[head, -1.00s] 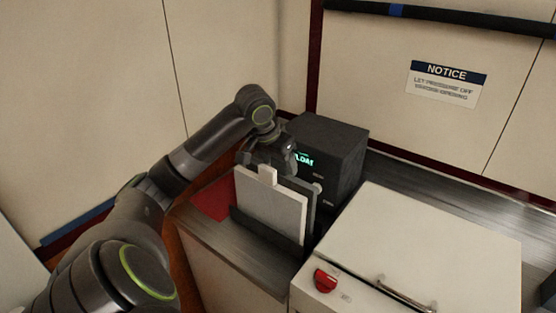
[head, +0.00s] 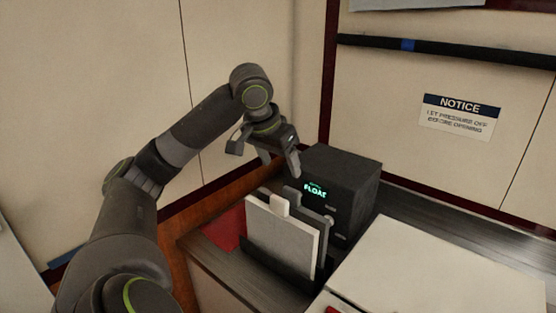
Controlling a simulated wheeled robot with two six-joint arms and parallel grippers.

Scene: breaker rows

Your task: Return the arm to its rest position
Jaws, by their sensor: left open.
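My left arm reaches in from the left. Its gripper (head: 279,163) is open and empty, pointing down above and behind the upright white panel (head: 280,238). The panel has a small pale tab (head: 279,205) on its top edge and stands in a dark holder (head: 268,259) on the counter. The gripper is apart from the panel and just left of the black box (head: 346,180). My right gripper is not in view.
The black box has a lit display reading "FLOAT". A red patch (head: 226,229) lies left of the panel. A white-topped unit (head: 440,265) stands at the right. A dark rail (head: 450,52) and a NOTICE sign (head: 459,117) are on the back wall.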

